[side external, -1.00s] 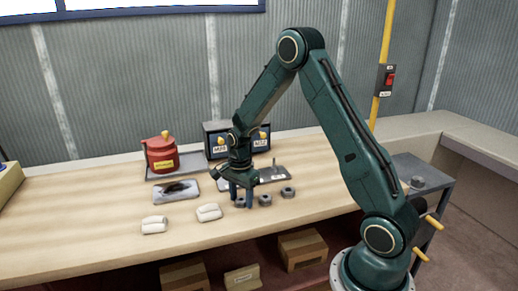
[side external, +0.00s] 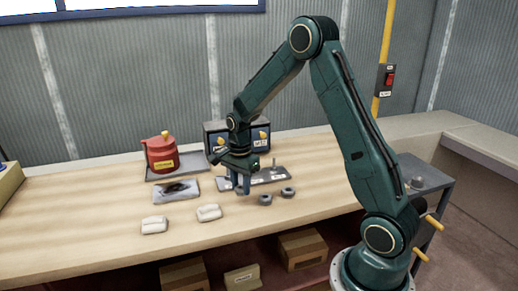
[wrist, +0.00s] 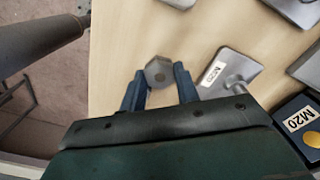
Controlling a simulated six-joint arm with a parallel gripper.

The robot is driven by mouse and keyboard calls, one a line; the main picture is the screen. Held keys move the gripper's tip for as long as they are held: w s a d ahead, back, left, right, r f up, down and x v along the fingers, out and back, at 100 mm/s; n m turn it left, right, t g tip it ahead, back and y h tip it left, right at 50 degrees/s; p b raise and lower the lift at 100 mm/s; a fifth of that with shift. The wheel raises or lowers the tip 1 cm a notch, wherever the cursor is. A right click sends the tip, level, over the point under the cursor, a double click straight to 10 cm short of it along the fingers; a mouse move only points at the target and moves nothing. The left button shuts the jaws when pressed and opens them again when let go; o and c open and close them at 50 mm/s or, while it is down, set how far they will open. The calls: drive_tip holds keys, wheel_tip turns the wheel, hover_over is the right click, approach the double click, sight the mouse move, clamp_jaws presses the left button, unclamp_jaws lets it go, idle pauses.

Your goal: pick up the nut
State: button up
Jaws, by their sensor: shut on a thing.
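My gripper (side external: 241,192) is above the wooden bench, its fingers pointing down. In the wrist view its two blue fingers (wrist: 159,75) are shut on a grey hex nut (wrist: 159,72), one finger on each side. The nut's top face with its dark hole faces the camera. In the side view the held nut is mostly hidden by the fingers, which appear raised a little off the bench. Two other grey nuts, a nearer one (side external: 265,198) and one further right (side external: 288,193), lie on the bench right of my gripper.
A plate with a stud and an M20 label (wrist: 222,77) lies beside my gripper. Labelled dark bins (side external: 237,138) stand behind.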

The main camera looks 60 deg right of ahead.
wheel_tip(320, 180, up, 16)
drive_tip(key=shift+f, duration=0.25)
idle(0.6)
drive_tip(key=d+f+m, duration=0.3)
drive_tip(key=d, duration=0.8)
drive_tip(key=s+d+f+m, duration=0.1)
drive_tip(key=d+f+m, duration=0.2)
drive_tip(key=d, duration=0.7)
drive_tip(key=shift+s+d, duration=0.3)
drive_tip(key=shift+d, duration=0.1)
drive_tip(key=shift+f, duration=0.3)
drive_tip(key=shift+f, duration=2.25)
drive_tip(key=shift+f, duration=1.95)
